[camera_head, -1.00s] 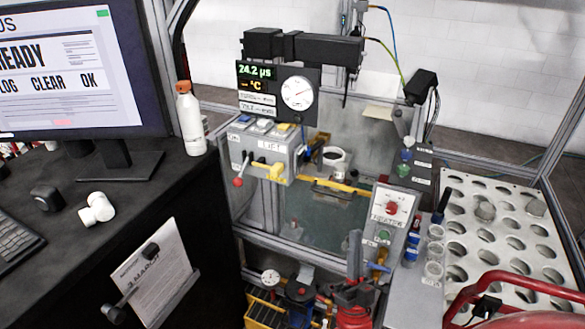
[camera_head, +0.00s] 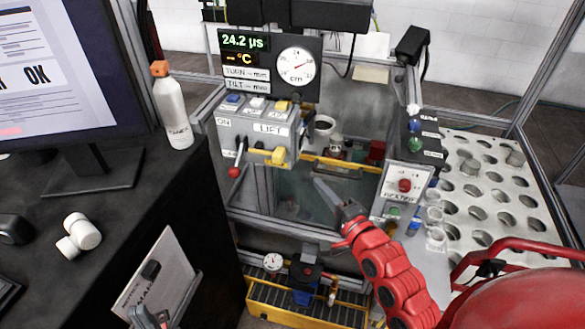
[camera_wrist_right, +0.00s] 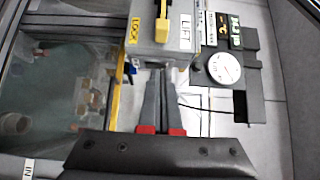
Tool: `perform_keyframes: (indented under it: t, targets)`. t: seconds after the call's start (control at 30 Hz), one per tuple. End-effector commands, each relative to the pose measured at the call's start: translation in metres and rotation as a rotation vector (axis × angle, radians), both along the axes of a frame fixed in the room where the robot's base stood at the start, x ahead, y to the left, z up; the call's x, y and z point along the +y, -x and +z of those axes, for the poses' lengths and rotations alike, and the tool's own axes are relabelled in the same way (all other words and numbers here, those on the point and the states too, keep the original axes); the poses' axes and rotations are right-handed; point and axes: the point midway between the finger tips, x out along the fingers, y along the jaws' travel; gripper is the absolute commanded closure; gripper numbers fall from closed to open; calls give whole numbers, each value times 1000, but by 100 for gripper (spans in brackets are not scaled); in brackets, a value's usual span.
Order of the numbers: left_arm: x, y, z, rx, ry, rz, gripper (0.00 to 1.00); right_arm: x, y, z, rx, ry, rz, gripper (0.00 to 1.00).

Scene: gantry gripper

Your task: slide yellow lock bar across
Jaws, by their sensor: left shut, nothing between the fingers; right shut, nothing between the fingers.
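A yellow bar (camera_head: 342,165) runs sideways across the front of the gantry's clear enclosure, right of the grey LIFT box (camera_head: 258,135). In the right wrist view a narrow yellow strip (camera_wrist_right: 116,98) runs beside the box, close to a yellow LOCK label (camera_wrist_right: 134,32). A yellow lever (camera_head: 277,156) sticks out of the box front. My right gripper (camera_head: 320,186) is shut and empty, in front of and below the bar in the head view. Its fingers also show in the right wrist view (camera_wrist_right: 160,72), pointing at the box. My left gripper (camera_head: 140,316) is shut, partly cut off at the bottom left.
A red-knobbed lever (camera_head: 234,172) sits left of the box. A heater control box (camera_head: 403,188) stands right of my right gripper. A perforated tray (camera_head: 490,200) is at the right. A monitor and white bottle (camera_head: 173,110) stand on the black desk.

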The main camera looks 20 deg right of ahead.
Motion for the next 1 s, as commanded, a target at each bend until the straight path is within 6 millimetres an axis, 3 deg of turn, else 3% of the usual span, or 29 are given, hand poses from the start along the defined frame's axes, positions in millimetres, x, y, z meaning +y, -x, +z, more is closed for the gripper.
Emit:
perform_keyframes:
  t: [0.03, 0.4, 0.6, 1.0]
  targets:
    - [0, 0, 10, -2, 0, 0, 100, 4, -8, 6, 1, 1, 6, 100]
    - [0, 0, 37, -2, 0, 0, 100, 19, -73, 7, 2, 1, 3, 100]
    - [0, 0, 52, -2, 0, 0, 100, 40, -86, 7, -3, 3, 2, 100]
    - [0, 0, 53, -2, 0, 0, 100, 46, -90, 2, -1, 3, -2, 100]
